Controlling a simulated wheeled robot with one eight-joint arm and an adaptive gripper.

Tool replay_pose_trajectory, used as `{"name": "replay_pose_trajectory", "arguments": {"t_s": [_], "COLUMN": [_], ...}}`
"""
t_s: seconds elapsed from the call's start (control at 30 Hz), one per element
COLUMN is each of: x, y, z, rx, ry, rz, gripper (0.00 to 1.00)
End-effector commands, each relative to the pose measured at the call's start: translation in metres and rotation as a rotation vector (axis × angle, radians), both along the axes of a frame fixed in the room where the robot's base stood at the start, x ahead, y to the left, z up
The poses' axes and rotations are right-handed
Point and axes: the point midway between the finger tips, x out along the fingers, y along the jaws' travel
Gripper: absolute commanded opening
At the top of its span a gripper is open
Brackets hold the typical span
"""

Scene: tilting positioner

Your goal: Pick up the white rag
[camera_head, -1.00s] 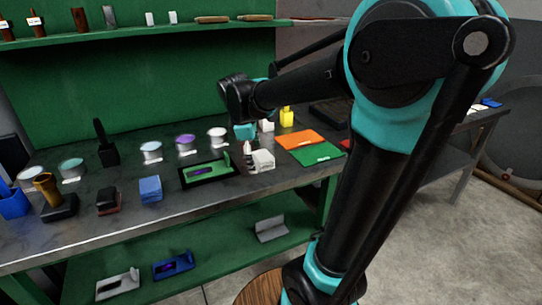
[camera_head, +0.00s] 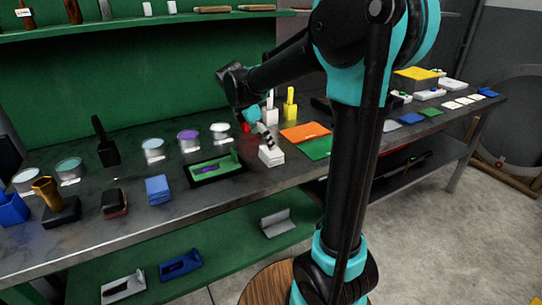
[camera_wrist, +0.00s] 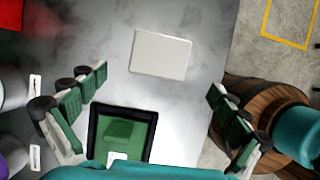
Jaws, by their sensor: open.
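The white rag (camera_head: 271,156) is a folded, flat block lying on the dark bench, just right of the black-framed green tray (camera_head: 216,183). In the wrist view the rag (camera_wrist: 160,54) lies flat as a pale rectangle, ahead of and between the finger lines. My gripper (camera_head: 262,132) is above and close behind the rag in the head view, tilted down towards it. In the wrist view my gripper (camera_wrist: 158,84) is open, with its green-padded fingers wide apart and nothing between them. I cannot tell the exact height above the rag.
An orange mat (camera_head: 305,132) and a green mat (camera_head: 318,148) lie right of the rag. A yellow bottle (camera_head: 290,106) and a white bottle (camera_head: 270,110) stand behind. Several round tins, such as a purple-topped one (camera_head: 188,140), stand left. A folded blue cloth (camera_head: 158,189) lies front left.

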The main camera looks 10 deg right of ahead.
Motion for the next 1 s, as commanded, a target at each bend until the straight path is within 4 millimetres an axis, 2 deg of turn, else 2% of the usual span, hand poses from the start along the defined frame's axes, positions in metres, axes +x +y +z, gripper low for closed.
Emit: {"name": "replay_pose_trajectory", "arguments": {"t_s": [0.1,0.33,0.6,0.9,0.93,1.0], "x": [0.002,0.005,0.012,0.012,0.012,0.012], "y": [-0.005,-0.012,-0.028,-0.030,-0.030,-0.030], "z": [-0.012,-0.026,-0.057,-0.063,-0.063,-0.062], "rx": [0.000,0.000,0.000,0.000,0.000,0.000], "ry": [0.000,-0.001,0.000,0.000,0.000,0.000], "rz": [-0.001,-0.002,-0.001,-0.001,-0.001,-0.001], "gripper": [1.00,1.00,1.00,1.00,0.99,0.90]}}
